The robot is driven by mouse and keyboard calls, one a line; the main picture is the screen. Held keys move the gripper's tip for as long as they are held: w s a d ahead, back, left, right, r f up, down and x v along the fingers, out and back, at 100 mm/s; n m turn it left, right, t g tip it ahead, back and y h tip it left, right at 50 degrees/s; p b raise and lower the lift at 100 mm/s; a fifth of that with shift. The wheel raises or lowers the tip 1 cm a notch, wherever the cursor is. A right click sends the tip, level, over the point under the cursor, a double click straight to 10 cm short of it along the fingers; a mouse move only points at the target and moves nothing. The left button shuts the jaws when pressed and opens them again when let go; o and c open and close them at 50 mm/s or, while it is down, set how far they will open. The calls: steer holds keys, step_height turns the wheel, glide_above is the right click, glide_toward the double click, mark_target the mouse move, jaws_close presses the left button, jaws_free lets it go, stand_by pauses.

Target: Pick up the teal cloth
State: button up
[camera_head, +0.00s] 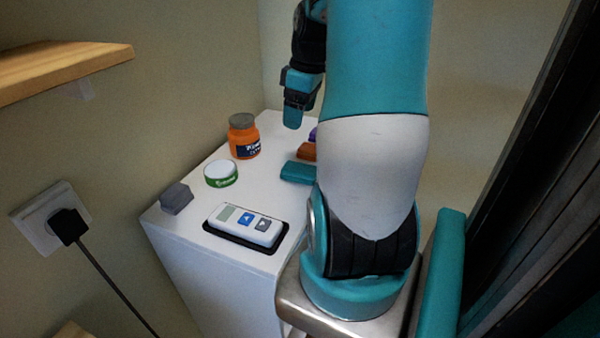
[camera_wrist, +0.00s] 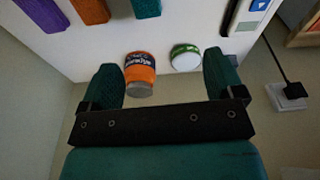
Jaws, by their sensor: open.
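The teal cloth (camera_head: 297,172) lies folded on the white cabinet top, partly hidden behind my arm in the head view. In the wrist view the teal cloth (camera_wrist: 147,7) is at the top edge, cut off by the frame. My gripper (camera_head: 294,112) is above the far part of the cabinet, apart from the cloth. In the wrist view my gripper (camera_wrist: 164,78) has its two teal fingers spread wide with nothing held between them.
A brown-orange cloth (camera_wrist: 90,9) and a purple cloth (camera_wrist: 42,13) lie in a row beside the teal one. An orange jar (camera_head: 243,138), a green-and-white tin (camera_head: 221,174), a grey block (camera_head: 176,198) and a white device (camera_head: 245,224) share the cabinet top (camera_head: 190,232). A wooden shelf (camera_head: 60,68) juts out at left.

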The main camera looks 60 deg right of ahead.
steer(key=s+d, duration=0.2)
glide_above(300, 167)
steer(key=s, duration=0.2)
steer(key=f, duration=1.1)
steer(key=shift+w+f, duration=0.2)
steer(key=shift+f, duration=0.15)
steer(key=shift+w+f+p, duration=0.1)
steer(key=shift+w+f, duration=0.15)
steer(key=shift+f, duration=0.7)
steer(key=shift+w+f+p, duration=0.1)
steer(key=shift+w+f, duration=0.2)
steer(key=shift+f, duration=0.7)
steer(key=shift+w+f+p, duration=0.1)
steer(key=shift+w+f, duration=0.15)
steer(key=shift+f, duration=0.7)
steer(key=c, duration=1)
